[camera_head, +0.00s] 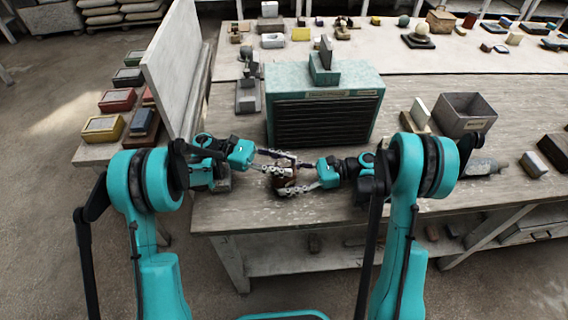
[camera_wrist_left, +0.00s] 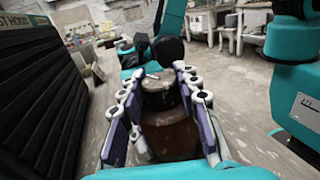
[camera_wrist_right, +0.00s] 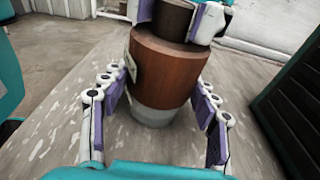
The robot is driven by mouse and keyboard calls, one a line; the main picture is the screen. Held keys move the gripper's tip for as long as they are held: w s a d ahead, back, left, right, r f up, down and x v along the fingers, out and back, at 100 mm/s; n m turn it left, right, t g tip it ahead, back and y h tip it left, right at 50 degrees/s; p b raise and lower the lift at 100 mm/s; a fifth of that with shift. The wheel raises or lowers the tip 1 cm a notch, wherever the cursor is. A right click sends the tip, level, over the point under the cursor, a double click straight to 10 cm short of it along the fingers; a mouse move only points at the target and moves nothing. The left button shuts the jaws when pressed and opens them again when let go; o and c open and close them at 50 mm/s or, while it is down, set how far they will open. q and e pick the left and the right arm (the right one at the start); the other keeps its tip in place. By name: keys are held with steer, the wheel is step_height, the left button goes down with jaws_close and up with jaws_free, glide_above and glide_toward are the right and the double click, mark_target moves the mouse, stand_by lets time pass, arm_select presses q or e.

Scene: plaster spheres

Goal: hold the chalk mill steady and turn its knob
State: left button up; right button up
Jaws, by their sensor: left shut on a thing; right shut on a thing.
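The chalk mill (camera_head: 285,182) stands on the worktable in front of the dust hood, partly hidden by my fingers. In the right wrist view its brown body (camera_wrist_right: 165,70) has a pale label and a grey base (camera_wrist_right: 152,117). My right gripper (camera_wrist_right: 157,92) is shut on the body, one finger on each side. The dark knob (camera_wrist_left: 160,95) is on top of the body. My left gripper (camera_wrist_left: 161,80) is shut on the knob, above the right gripper. The mill looks upright.
The teal hood (camera_head: 325,105) with a black slatted front stands close behind the mill. A pale upright board (camera_head: 172,75) is at left. A grey open bin (camera_head: 464,115) and small blocks are at right.

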mark_target(284, 163)
arm_select(q)
steer(key=shift+d+m+g+y, duration=0.1)
steer(key=shift+m+g+y, duration=0.2)
steer(key=shift+m+g, duration=0.3)
steer(key=o, duration=1.2)
step_height(284, 163, up, 10)
